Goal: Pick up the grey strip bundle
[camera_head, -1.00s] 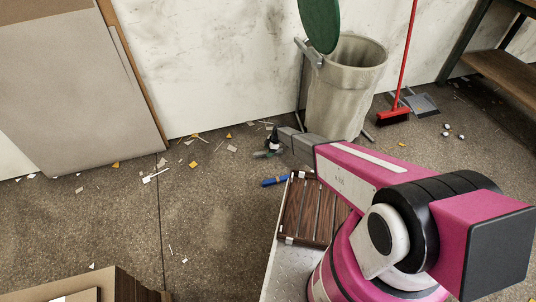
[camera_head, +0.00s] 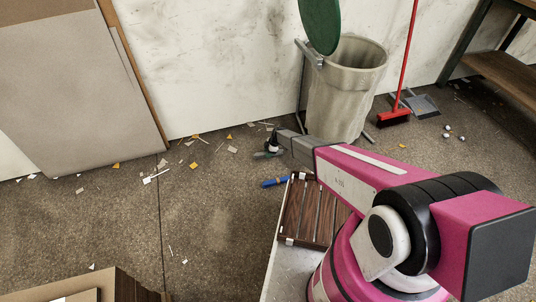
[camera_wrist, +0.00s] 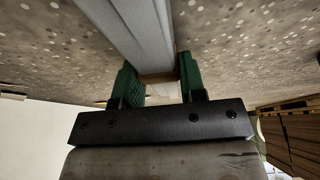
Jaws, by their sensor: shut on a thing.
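My gripper (camera_wrist: 157,68) has green finger pads, and in the wrist view they close on both sides of a long grey strip bundle (camera_wrist: 135,28). The bundle runs from between the pads up and left out of the picture. A pale piece (camera_wrist: 160,92) shows between the fingers, below the bundle's near end; I cannot tell what it is. In the head view my gripper (camera_head: 266,153) is small and dark, low over the littered floor left of the bin. The bundle cannot be made out there.
A grey bin (camera_head: 342,95) stands by the wall beyond my gripper. A blue-handled tool (camera_head: 273,182) and a dark slatted rack (camera_head: 305,215) lie nearer. Large grey boards (camera_head: 75,95) lean at left. A red broom (camera_head: 393,116) and dustpan (camera_head: 421,105) are at right. Left-middle floor is mostly open.

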